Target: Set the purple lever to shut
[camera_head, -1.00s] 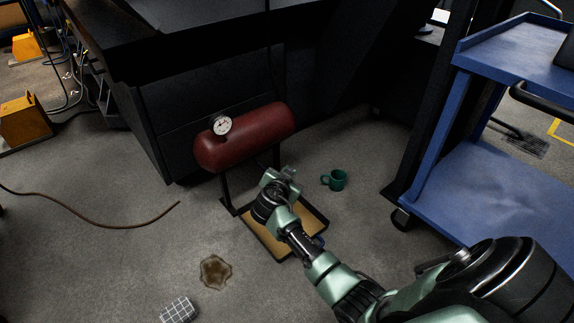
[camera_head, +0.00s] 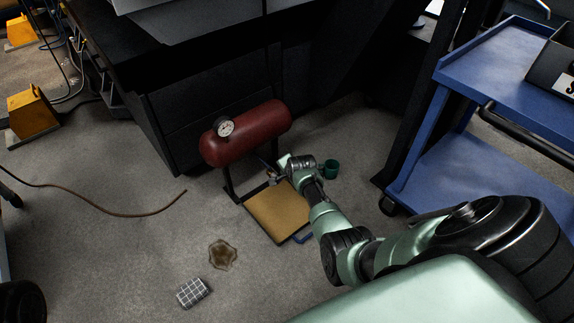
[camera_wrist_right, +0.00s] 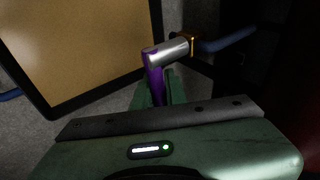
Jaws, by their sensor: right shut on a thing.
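The purple lever (camera_wrist_right: 153,80) shows in the right wrist view, at the end of a silver cylindrical fitting (camera_wrist_right: 168,50) that joins a brass collar and a blue pipe. My right gripper (camera_wrist_right: 158,92) is shut on the purple lever; the fingers hide its lower part. In the head view my right gripper (camera_head: 277,173) is under the right end of the red tank (camera_head: 246,133), by the back edge of its stand, and the lever is too small to make out there. My left gripper is not in view.
The stand's tan board (camera_head: 272,214) lies below the tank. A green mug (camera_head: 331,169) stands on the floor just right of my right wrist. A blue cart (camera_head: 440,165) is at the right.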

